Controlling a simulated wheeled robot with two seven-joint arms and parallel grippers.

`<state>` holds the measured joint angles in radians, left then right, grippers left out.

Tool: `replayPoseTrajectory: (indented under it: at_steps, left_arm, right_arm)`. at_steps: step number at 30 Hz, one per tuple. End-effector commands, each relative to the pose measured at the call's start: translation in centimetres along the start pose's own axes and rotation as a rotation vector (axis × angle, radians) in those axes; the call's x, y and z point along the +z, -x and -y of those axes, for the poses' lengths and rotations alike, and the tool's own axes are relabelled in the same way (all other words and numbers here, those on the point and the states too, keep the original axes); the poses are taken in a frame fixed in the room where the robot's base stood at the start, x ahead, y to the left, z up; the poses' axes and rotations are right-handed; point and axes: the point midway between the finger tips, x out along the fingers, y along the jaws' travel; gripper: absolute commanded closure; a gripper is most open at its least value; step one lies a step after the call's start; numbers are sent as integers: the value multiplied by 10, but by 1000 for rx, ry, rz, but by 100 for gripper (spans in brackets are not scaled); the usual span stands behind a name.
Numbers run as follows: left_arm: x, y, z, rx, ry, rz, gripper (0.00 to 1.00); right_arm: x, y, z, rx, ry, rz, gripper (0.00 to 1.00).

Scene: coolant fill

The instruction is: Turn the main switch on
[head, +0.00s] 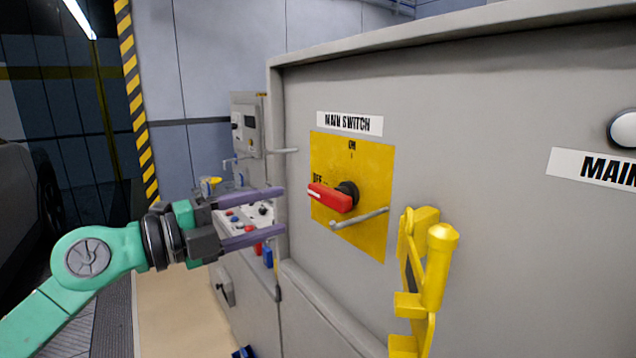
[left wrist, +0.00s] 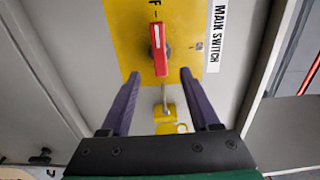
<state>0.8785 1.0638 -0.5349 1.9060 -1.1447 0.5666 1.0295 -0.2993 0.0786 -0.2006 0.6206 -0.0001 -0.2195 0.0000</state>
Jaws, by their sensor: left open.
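The main switch is a red handle (head: 330,197) on a black hub, on a yellow plate (head: 366,160) under a "MAIN SWITCH" label. The handle points left, at the OFF mark; the ON mark is at the top. My left gripper (head: 284,209) is open and empty, just left of the handle and apart from it. In the left wrist view the red handle (left wrist: 159,52) lies ahead, between the lines of the two open purple fingers (left wrist: 158,75). My right gripper is not in view.
A grey rod (head: 360,218) sticks out below the switch. A yellow fitting (head: 437,265) stands out from the panel at lower right. A small control panel (head: 245,215) with buttons is behind my left fingers. A grey cabinet edge (head: 275,150) borders the panel on the left.

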Motion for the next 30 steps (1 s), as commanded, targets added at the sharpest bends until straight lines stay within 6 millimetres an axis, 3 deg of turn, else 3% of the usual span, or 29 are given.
replayPoseTrajectory:
  at_steps: [1, 3, 10, 15, 21, 22, 26, 27, 30]
  left_arm:
    - [-2, -14, 12, -3, 2, -5, 38]
    - [-1, -34, 11, -4, 5, -4, 38]
    - [0, -87, 6, -3, 4, -2, 38]
    - [0, -101, 2, -2, 1, 1, 38]
    - [0, -101, 0, -2, 1, 1, 38]
    - [0, -101, 0, -2, 1, 1, 45]
    - [1, -100, 0, -2, 2, 1, 95]
    - [1, -100, 0, -2, 2, 1, 100]
    - [1, -100, 0, -2, 1, 2, 100]
  right_arm:
    - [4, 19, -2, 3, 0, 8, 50]
    - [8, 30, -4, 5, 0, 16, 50]
    - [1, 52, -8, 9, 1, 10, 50]
    - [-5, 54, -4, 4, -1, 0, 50]
    - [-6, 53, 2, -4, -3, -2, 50]
    - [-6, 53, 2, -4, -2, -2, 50]
    - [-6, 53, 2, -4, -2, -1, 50]
    - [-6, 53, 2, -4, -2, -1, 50]
    - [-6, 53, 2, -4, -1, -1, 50]
